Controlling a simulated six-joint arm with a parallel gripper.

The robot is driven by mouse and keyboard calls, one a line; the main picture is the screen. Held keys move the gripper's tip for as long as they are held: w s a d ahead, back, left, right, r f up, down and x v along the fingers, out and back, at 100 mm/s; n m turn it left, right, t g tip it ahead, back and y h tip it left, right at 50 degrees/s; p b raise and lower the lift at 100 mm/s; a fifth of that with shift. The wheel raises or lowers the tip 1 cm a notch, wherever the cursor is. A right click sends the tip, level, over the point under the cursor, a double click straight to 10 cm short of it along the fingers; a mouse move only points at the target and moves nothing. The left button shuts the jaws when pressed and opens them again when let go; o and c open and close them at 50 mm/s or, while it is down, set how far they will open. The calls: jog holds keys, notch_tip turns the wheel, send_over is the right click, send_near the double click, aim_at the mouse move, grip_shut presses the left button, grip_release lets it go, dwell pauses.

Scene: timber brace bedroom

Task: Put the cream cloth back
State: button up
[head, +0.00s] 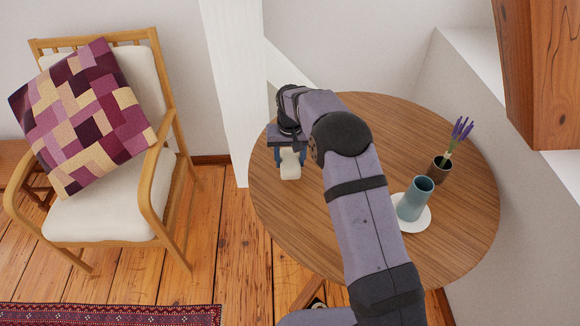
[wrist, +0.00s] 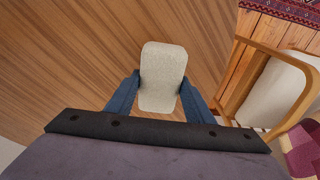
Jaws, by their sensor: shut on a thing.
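The cream cloth (wrist: 162,72) shows between the two blue fingers of my gripper (wrist: 158,98) in the wrist view, as a pale, folded, rounded block. My gripper is shut on it. In the head view the cloth (head: 290,165) hangs below my gripper (head: 289,155) at the left part of the round wooden table (head: 280,207). I cannot tell whether the cloth touches the tabletop. My arm hides part of the table's middle.
A blue-green vase (head: 414,198) stands on a white saucer (head: 420,222) at the table's right. A small dark pot (head: 440,168) with lavender is behind it. A wooden armchair (head: 100,215) with a patchwork cushion (head: 85,120) stands left. A white post (head: 233,90) rises behind the table's left edge.

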aim_at(291, 163)
jog(key=shift+f+p, duration=0.4)
jog(key=shift+f, duration=1.6)
jog(key=shift+f, duration=0.1)
jog(key=o, duration=1)
jog(key=r, duration=0.4)
jog(key=s+r+b, duration=0.1)
jog(key=r, duration=0.3)
jog(key=r+b, duration=0.1)
jog(key=r, duration=0.3)
jog(key=shift+s+r, duration=0.1)
jog(key=shift+s, duration=0.1)
